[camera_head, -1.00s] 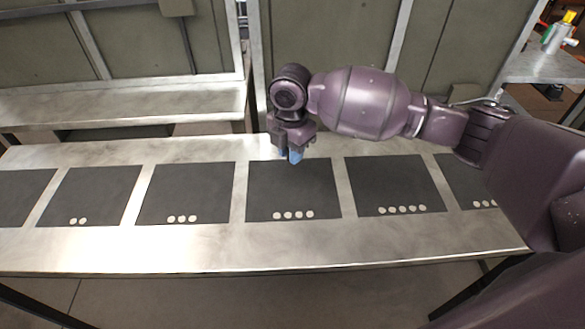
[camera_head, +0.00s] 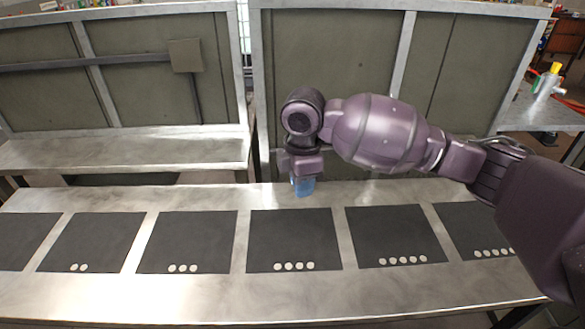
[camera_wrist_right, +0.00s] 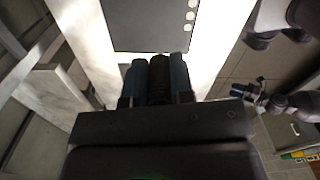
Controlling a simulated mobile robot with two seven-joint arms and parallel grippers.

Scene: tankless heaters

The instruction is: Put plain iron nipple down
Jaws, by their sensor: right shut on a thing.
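My right gripper (camera_head: 303,187) hangs above the back of the bench, behind the top edge of the middle dark mat (camera_head: 293,240). In the right wrist view its two blue fingers (camera_wrist_right: 159,82) are shut on a dark, upright-looking cylinder, the plain iron nipple (camera_wrist_right: 159,78). In the head view the nipple cannot be made out behind the blue fingers. The mat below carries a row of several pale dots along its front edge. What seems to be my left gripper (camera_wrist_right: 238,89) shows small at the right of the wrist view; its jaws are too small to judge.
Several dark mats lie in a row on the metal bench (camera_head: 240,295), each visible one empty apart from dots. Bare metal strips separate them. A panelled partition (camera_head: 335,70) stands behind the bench. A canister (camera_head: 546,84) stands on another surface at right.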

